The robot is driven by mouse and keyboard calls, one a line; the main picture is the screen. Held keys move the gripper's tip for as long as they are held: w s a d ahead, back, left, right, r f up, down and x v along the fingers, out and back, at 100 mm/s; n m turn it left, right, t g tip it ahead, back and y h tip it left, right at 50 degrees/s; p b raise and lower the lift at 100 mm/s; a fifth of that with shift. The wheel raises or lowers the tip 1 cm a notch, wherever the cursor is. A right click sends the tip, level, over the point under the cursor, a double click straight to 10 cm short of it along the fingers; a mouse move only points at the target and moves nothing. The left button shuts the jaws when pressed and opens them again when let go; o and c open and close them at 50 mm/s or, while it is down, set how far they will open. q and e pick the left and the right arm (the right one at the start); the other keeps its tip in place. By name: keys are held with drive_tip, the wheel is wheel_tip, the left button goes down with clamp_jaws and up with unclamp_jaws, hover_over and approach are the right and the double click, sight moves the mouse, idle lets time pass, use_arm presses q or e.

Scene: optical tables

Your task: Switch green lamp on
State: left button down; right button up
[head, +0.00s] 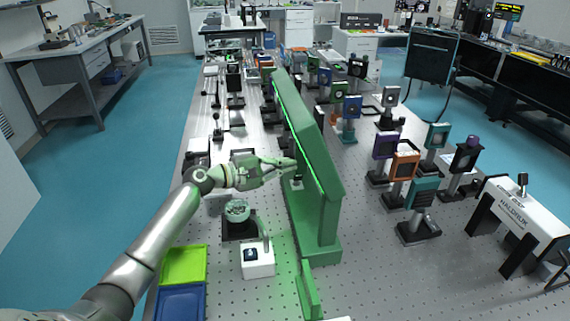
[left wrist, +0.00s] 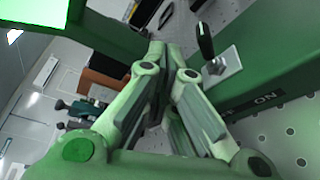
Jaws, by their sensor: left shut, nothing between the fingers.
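The green lamp (head: 312,143) is a long green housing standing upright on the table, with a bright green strip along its upper edge and a green glow around it. In the left wrist view its green panel (left wrist: 262,45) carries a black lever switch (left wrist: 205,42) on a pale plate, with an "ON" label beside it. My left gripper (head: 290,165) is shut and empty, its fingertips close to the panel by the small pale switch plate (head: 297,184). In the left wrist view the fingers (left wrist: 168,55) are left of the lever; contact cannot be told. My right gripper is out of view.
A white box with a black knob (head: 257,262) and a black stand with a round glassy piece (head: 237,211) stand nearer me. Green (head: 184,265) and blue (head: 181,303) trays lie front left. Several optic mounts (head: 405,166) stand beyond the lamp.

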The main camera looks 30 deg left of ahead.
use_arm(q)
drive_tip(key=v, duration=1.1)
drive_tip(key=shift+s+a, duration=0.2)
drive_tip(key=shift+s, duration=0.15)
drive_tip(key=shift+r, duration=0.1)
